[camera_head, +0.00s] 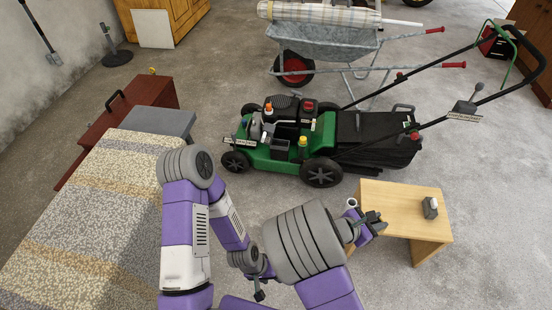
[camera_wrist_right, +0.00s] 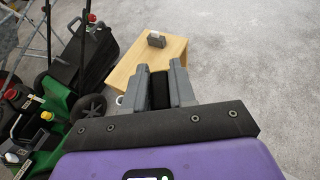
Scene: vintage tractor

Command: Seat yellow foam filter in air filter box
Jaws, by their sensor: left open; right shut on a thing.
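A small open dark box (camera_head: 279,149) sits on the near side of the green mower (camera_head: 262,158); it looks like the air filter box. I cannot make out a yellow foam filter in either view. My right gripper (camera_head: 374,220) is over the left part of the wooden table, well to the right of and nearer than the mower. In the right wrist view its fingers (camera_wrist_right: 161,82) are shut on a dark thing (camera_wrist_right: 160,92), whose shape is mostly hidden. My left gripper (camera_head: 259,288) is open, low in the picture, in front of the mower and away from it.
The wooden table (camera_head: 400,205) bears a small grey block with a pale top (camera_head: 430,207). A white round thing (camera_head: 352,203) is at its left edge. A wheelbarrow (camera_head: 325,42) stands farther back.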

